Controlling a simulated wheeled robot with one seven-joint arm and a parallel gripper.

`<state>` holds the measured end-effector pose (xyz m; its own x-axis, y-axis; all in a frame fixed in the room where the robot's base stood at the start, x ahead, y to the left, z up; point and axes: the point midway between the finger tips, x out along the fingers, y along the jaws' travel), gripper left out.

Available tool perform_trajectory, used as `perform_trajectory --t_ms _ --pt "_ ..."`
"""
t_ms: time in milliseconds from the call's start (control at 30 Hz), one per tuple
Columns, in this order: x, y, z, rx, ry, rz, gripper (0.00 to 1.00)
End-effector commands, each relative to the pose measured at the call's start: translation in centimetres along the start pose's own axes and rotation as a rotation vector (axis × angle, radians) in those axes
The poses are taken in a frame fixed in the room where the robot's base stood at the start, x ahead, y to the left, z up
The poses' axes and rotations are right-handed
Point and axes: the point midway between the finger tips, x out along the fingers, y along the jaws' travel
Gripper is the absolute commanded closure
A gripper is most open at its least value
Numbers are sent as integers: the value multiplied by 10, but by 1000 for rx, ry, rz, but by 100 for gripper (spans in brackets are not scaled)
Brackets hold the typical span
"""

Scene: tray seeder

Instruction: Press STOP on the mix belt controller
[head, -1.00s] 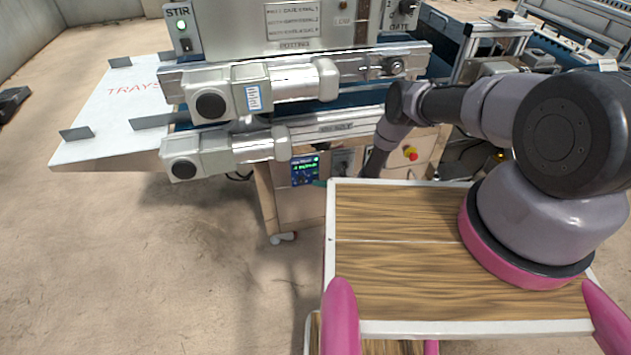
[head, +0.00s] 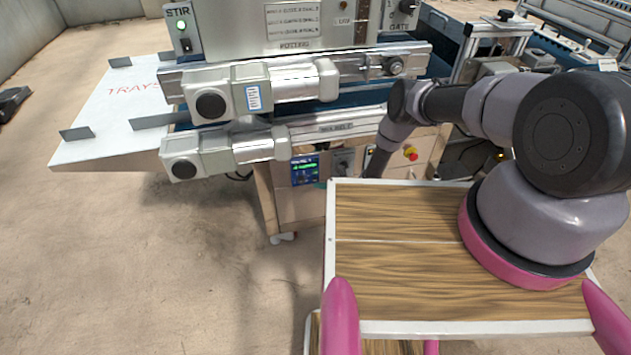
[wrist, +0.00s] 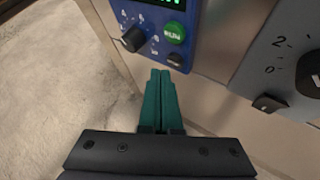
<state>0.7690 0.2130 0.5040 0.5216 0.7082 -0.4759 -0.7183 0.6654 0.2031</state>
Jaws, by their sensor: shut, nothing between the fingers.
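The mix belt controller is a small blue panel (head: 304,171) with a lit green readout, low on the machine's front in the head view. In the wrist view its blue face (wrist: 150,13) shows a black knob (wrist: 134,38), a green RUN button (wrist: 175,33) and a small dark button (wrist: 175,60) below RUN. No STOP lettering is readable. My gripper (wrist: 160,74) is shut and empty, its teal fingers just below and left of the dark button. I cannot tell whether they touch it. In the head view, only a teal sliver of the gripper shows beside the controller.
A grey panel with a dial (wrist: 309,75) stands right of the controller. A red-and-yellow emergency button (head: 410,153) is further right. Two motor housings (head: 212,104) jut out above and left. Open floor (head: 150,260) lies at left.

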Motion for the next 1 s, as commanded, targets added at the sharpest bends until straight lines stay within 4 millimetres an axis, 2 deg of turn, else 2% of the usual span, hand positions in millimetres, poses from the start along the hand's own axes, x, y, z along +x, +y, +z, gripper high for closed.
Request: perform_trajectory --t_ms 333,800,1000 --pt "-2 1 -1 -1 0 0 100" --pt "-32 23 -23 0 1 0 100" --pt "-36 26 -26 -2 0 1 100"
